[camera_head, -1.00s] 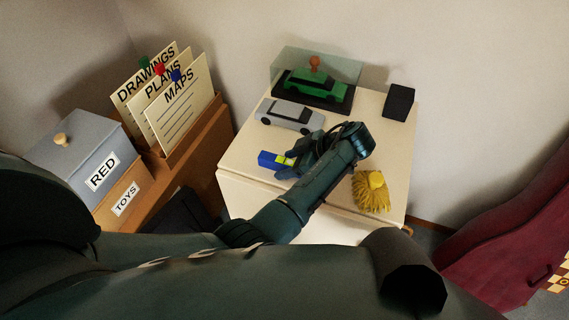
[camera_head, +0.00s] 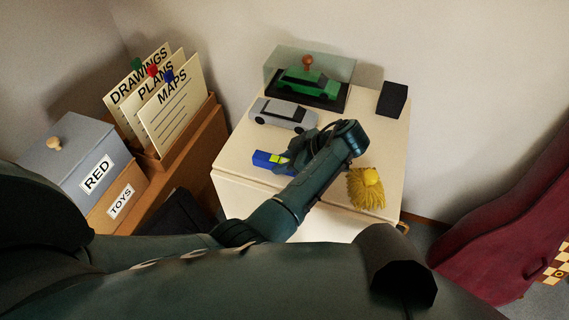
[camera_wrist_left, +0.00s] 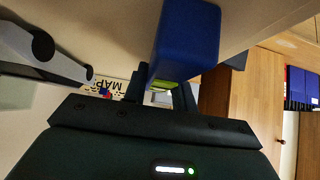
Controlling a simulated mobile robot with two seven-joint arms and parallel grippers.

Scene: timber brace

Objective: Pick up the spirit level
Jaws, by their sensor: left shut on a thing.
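The spirit level (camera_head: 263,158) is a blue bar with a yellow-green patch, near the front left of the cream cabinet top. In the left wrist view its blue end (camera_wrist_left: 188,38) fills the upper middle. My left gripper (camera_head: 284,163) is shut on the spirit level, with the arm reaching across the cabinet from the front. The hand and arm hide the rest of the level in the head view. I cannot tell whether the level touches the top. My right gripper is not in view.
A silver toy car (camera_head: 284,115) stands just behind the level. A green car in a clear case (camera_head: 307,83) and a black box (camera_head: 392,99) are farther back. A yellow brush-like thing (camera_head: 366,187) lies at right. A file holder (camera_head: 185,133) stands left of the cabinet.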

